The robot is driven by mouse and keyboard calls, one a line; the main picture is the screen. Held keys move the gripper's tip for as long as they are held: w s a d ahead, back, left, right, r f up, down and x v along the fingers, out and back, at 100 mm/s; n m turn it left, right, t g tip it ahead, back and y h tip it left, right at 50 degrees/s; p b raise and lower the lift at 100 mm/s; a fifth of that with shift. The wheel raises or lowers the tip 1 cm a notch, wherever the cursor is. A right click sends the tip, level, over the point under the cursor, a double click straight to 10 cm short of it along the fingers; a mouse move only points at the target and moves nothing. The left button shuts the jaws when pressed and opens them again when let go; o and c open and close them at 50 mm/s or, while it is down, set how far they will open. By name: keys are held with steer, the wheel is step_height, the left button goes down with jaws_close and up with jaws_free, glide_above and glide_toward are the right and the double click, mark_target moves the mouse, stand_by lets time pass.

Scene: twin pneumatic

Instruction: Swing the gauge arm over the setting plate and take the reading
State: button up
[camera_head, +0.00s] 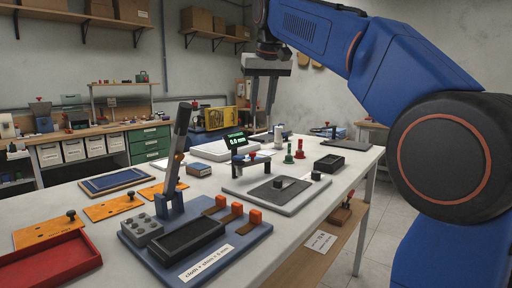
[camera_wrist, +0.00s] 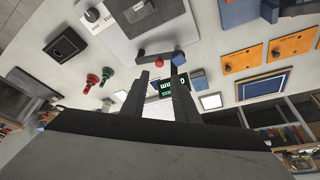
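The gauge station has a pale base (camera_head: 312,187) with a dark flat plate (camera_head: 262,194) on it and a small black block on that plate. Its display (camera_head: 237,141) is lit green and seems to read 0.0 mm. The gauge arm (camera_head: 249,161) is a dark bar with a red knob, lying behind the dark plate, not over it. The red knob (camera_wrist: 159,63) shows between my fingers in the wrist view. My gripper (camera_head: 261,122) is open and empty, fingers pointing down, above and behind the gauge arm. I cannot tell its exact height.
A blue fixture board (camera_head: 245,240) with an upright lever (camera_head: 176,145) stands in front. Orange plates (camera_head: 113,207), a red tray (camera_head: 50,268) and a blue-framed panel (camera_head: 113,181) lie left. Green and red knobbed pieces (camera_head: 289,156) and a black tray (camera_head: 329,164) stand right of the gauge.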

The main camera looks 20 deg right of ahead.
steer(key=w, duration=0.2)
glide_toward(253, 153)
steer(key=x, duration=0.8)
steer(key=shift+w, duration=0.1)
jaws_close()
